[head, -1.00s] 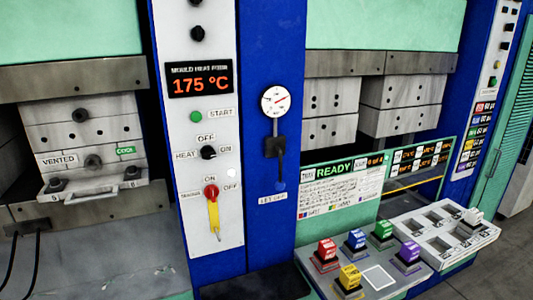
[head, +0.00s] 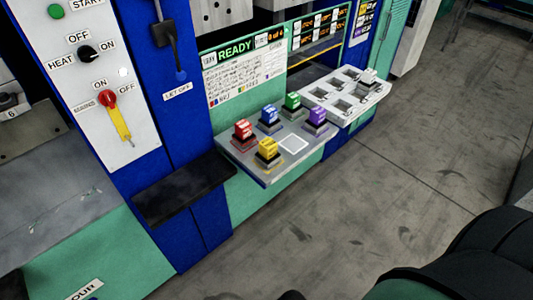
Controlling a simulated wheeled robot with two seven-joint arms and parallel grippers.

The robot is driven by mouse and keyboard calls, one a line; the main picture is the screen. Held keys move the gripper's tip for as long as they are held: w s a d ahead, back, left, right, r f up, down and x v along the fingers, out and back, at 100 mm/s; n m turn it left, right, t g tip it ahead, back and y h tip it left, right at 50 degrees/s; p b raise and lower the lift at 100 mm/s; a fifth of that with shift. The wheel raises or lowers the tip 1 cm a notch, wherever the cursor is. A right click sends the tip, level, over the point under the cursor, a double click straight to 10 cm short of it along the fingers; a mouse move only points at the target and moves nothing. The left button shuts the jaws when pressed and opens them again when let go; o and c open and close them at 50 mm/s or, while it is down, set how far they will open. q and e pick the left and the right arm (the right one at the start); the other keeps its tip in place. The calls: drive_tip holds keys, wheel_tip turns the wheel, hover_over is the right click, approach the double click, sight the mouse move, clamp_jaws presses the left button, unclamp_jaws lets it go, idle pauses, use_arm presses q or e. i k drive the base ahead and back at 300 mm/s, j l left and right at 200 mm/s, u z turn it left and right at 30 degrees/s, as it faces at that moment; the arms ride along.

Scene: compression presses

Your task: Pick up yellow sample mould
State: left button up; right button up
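The yellow sample mould (head: 268,150) stands upright on a dark base at the front of the grey shelf (head: 262,173) on the press. The red mould (head: 243,131) is behind it to the left, and the blue mould (head: 270,116) is behind it. The green mould (head: 292,102) and the purple mould (head: 316,117) stand farther to the right. An empty white-outlined square (head: 293,144) lies just right of the yellow mould. Neither gripper can be made out, and nothing touches the yellow mould.
A white tray with square pockets (head: 345,95) adjoins the shelf on the right, with a grey-white block (head: 368,77) at its far end. A black ledge (head: 185,188) juts out at the left. The grey floor (head: 390,190) in front is open.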

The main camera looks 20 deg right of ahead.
sight(268, 155)
drive_tip(key=k+l, duration=0.1)
drive_tip(key=k, duration=0.35)
drive_tip(key=k+l, duration=0.1)
drive_tip(key=k, duration=0.35)
